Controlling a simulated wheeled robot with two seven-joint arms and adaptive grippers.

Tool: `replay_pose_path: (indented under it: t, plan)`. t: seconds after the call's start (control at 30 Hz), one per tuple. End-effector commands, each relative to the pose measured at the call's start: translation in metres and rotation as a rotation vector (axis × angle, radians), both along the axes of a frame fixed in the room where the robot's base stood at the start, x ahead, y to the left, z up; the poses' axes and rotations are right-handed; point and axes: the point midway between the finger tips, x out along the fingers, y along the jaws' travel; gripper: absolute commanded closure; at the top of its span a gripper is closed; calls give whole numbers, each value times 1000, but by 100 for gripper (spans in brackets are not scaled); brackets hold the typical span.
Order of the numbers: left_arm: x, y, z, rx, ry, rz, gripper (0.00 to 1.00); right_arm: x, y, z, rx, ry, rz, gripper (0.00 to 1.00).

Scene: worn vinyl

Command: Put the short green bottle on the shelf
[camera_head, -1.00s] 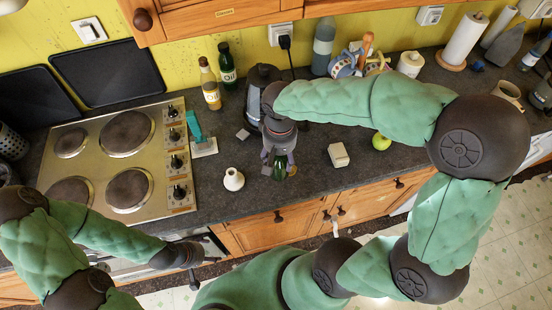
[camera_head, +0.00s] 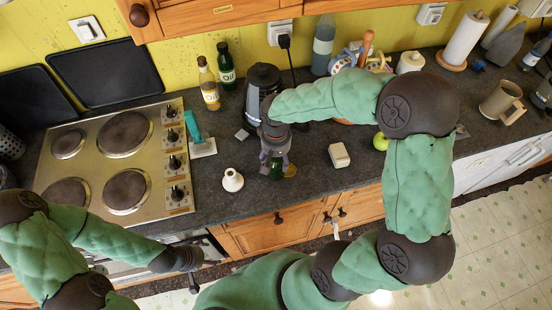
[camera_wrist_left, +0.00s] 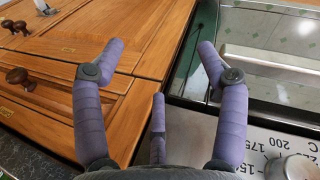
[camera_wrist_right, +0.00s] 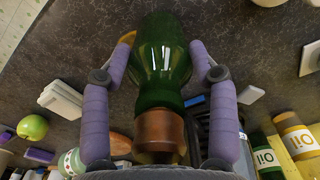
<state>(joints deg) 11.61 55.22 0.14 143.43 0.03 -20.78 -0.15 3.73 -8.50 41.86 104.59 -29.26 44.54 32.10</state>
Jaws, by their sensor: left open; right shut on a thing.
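A green glass bottle with a copper-brown cap (camera_wrist_right: 165,60) is between the two fingers of my right gripper (camera_wrist_right: 160,52), which is shut on it. In the head view the right gripper (camera_head: 275,156) is over the front middle of the counter, and the bottle (camera_head: 277,170) shows only partly below it. I cannot tell whether its base touches the counter. My left gripper (camera_wrist_left: 160,52) is open and empty in front of the oven and cupboard doors, below counter height. No shelf is clearly visible; a closed wooden wall cupboard (camera_head: 225,12) is at the top.
A dark green oil bottle (camera_head: 227,68) and a yellow oil bottle (camera_head: 209,88) stand at the back. A black kettle (camera_head: 262,82) is behind my right gripper. A white vase (camera_head: 232,180) and a pale block (camera_head: 339,155) are on either side. The stove (camera_head: 112,150) is left.

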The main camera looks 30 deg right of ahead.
Motion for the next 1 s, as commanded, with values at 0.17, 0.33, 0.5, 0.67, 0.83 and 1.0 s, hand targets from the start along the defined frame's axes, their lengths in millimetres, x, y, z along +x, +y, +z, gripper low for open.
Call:
replay_pose_path:
  t: [0.17,0.33,0.5,0.67,0.83,1.0]
  plan:
    - [0,0,-1,0,0,0,26,1,0,0,0,-2,0,99]
    - [0,0,-3,0,0,0,26,0,0,-3,0,0,0,20]
    - [0,0,-2,0,0,0,26,0,0,-3,0,1,0,16]
    - [0,0,-2,0,0,0,26,0,0,-3,0,1,0,16]
    - [0,0,2,0,0,0,26,0,0,5,0,-1,0,16]
    - [0,0,7,0,0,0,26,1,0,33,0,-4,0,16]
